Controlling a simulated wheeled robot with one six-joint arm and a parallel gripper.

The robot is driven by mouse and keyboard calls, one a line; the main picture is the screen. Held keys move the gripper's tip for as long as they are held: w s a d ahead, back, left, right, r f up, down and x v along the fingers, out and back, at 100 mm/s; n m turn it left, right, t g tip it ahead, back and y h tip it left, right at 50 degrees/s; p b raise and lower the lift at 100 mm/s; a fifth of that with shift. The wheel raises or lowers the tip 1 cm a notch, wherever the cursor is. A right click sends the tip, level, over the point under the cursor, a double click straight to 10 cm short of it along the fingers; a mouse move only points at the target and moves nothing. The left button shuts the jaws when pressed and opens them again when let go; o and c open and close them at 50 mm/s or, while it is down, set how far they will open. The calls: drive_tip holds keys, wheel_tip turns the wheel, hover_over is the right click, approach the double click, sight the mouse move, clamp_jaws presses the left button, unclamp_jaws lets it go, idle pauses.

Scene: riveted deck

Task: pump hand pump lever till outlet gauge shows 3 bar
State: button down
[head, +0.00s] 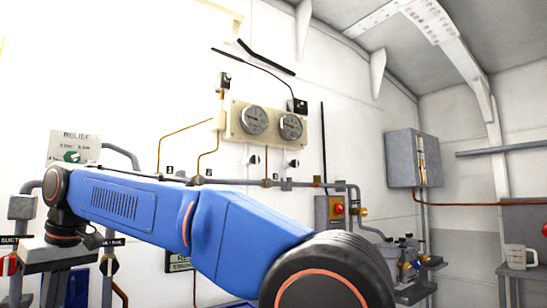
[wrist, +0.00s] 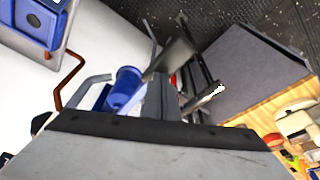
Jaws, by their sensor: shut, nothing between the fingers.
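Two round gauges sit side by side on a cream board on the white wall, a left gauge (head: 253,120) and a right gauge (head: 290,126). I cannot tell which is the outlet gauge, and the needles are too small to read. I cannot make out the hand pump or its lever with certainty; my blue arm covers the middle of the head view. My gripper (wrist: 165,95) shows in the wrist view as dark grey fingers, shut and empty. A blue cylinder (wrist: 125,88) appears beside it; I cannot tell whether they touch.
A relief sign with a green knob (head: 72,157) is on the left. A grey wall box (head: 407,158) hangs right of the gauges. A bench with metal fittings (head: 405,258) and a white mug (head: 519,257) stand at right. Pipes run along the wall behind my arm.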

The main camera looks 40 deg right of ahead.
drive_tip(key=shift+s+d+x, duration=0.1)
drive_tip(key=shift+s+x, duration=0.05)
drive_tip(key=shift+x, duration=0.65)
drive_tip(key=shift+s+d+x, duration=0.1)
drive_tip(key=shift+s+x, duration=0.05)
drive_tip(key=shift+x, duration=0.6)
drive_tip(key=shift+s+d+x, duration=0.1)
drive_tip(key=shift+s+x, duration=0.1)
drive_tip(key=shift+x, duration=0.6)
drive_tip(key=w+a+v, duration=0.1)
drive_tip(key=w+v, duration=0.1)
drive_tip(key=v, duration=0.8)
drive_tip(key=shift+a+r, duration=0.15)
drive_tip(key=shift+r, duration=0.6)
drive_tip(key=shift+s+d+f+x, duration=0.15)
drive_tip(key=shift+s+x, duration=0.25)
drive_tip(key=shift+x, duration=1.45)
drive_tip(key=shift+s+d+f+x, duration=0.1)
drive_tip(key=shift+s+d+x, duration=0.25)
drive_tip(key=shift+x, duration=1.5)
drive_tip(key=shift+s+d+f+x, duration=0.15)
drive_tip(key=shift+s+x, duration=0.25)
drive_tip(key=shift+x, duration=1.45)
drive_tip(key=w+a+v, duration=0.1)
drive_tip(key=w+v, duration=0.1)
drive_tip(key=v, duration=0.9)
drive_tip(key=shift+w+a+r, duration=0.15)
drive_tip(key=shift+w+r, duration=0.05)
drive_tip(key=shift+r, duration=0.3)
